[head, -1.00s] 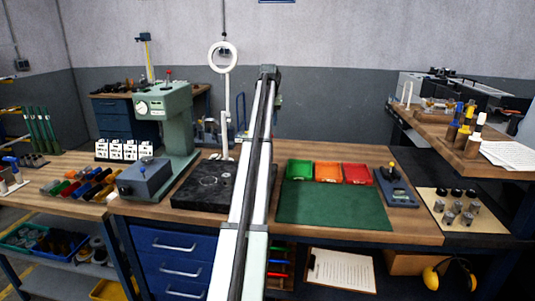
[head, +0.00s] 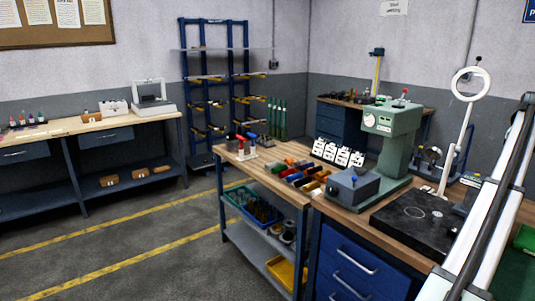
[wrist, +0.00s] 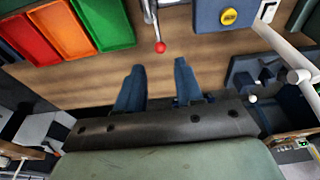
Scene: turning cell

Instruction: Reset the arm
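My gripper (wrist: 160,86) shows in the wrist view, its two dark blue fingers apart with nothing between them. It is over the wooden bench top (wrist: 95,84), and I cannot tell its height above it. In the head view only a long link of my arm shows at the right edge, and my gripper is out of that view.
In the wrist view a green tray (wrist: 108,22), an orange tray (wrist: 62,30) and a red tray (wrist: 25,40) lie at upper left. A red-knobbed lever (wrist: 160,46) is just beyond the fingers. The head view shows a green press (head: 392,130) and open floor (head: 150,235).

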